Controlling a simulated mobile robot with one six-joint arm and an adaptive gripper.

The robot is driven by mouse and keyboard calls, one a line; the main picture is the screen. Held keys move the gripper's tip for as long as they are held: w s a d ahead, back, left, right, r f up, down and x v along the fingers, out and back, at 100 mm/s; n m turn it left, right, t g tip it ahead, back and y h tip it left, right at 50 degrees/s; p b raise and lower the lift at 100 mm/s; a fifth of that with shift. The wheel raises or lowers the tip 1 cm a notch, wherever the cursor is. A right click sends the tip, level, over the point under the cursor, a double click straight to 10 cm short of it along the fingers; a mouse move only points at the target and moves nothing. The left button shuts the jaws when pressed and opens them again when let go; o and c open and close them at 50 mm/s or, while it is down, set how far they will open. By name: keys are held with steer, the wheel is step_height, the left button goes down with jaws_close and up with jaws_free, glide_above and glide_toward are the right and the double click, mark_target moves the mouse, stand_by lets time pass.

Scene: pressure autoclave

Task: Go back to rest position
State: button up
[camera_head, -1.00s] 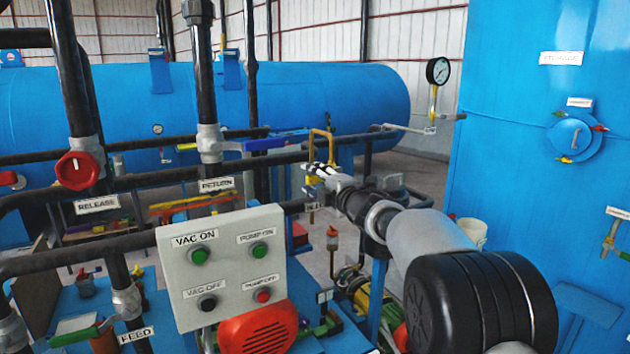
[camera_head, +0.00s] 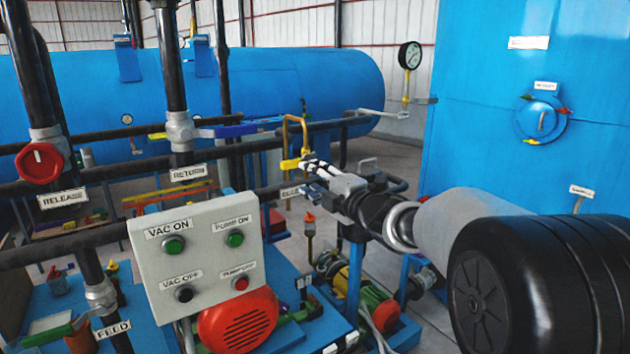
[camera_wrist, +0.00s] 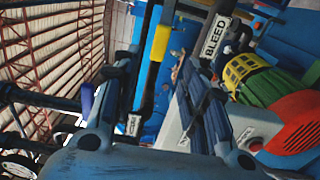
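My gripper (camera_head: 312,170) is in the middle of the head view, beside the bleed valve's yellow handle (camera_head: 290,164) and the bent yellow pipe (camera_head: 304,128). In the wrist view, my gripper (camera_wrist: 158,75) has its two fingers apart with a visible gap. The yellow handle (camera_wrist: 162,42) shows beyond the fingertips, in line with the gap; nothing is clearly held. Whether a finger touches the valve cannot be told. The BLEED label (camera_head: 290,192) is partly covered in the head view; it reads clearly in the wrist view (camera_wrist: 216,37).
A control panel (camera_head: 205,284) with several buttons stands left of my arm, above a red motor cover (camera_head: 238,322). Black pipes (camera_head: 100,177) cross the left side. A blue tank (camera_head: 300,95) lies behind, and a tall blue storage tank (camera_head: 470,110) stands at right.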

steer(key=shift+s+d, duration=0.1)
steer(key=shift+s, duration=0.1)
steer(key=shift+d, duration=0.1)
steer(key=s+d+f+m+g+h, duration=0.3)
steer(key=s+d+m+h, duration=0.8)
steer(key=s+d+m, duration=0.6)
steer(key=s+a+f+m+g, duration=0.1)
steer(key=s+f, duration=0.3)
steer(key=s, duration=0.5)
steer(key=s+f+m+g, duration=0.3)
steer(key=s+f+m, duration=0.1)
steer(key=s, duration=0.6)
steer(key=s+a+f+m+g+y, duration=0.1)
steer(key=s+f+m+g, duration=0.2)
steer(key=s, duration=0.6)
step_height(320, 180, down, 2)
steer(key=shift+s+a+f, duration=0.25)
steer(key=shift+s+a, duration=0.05)
steer(key=shift+s, duration=0.1)
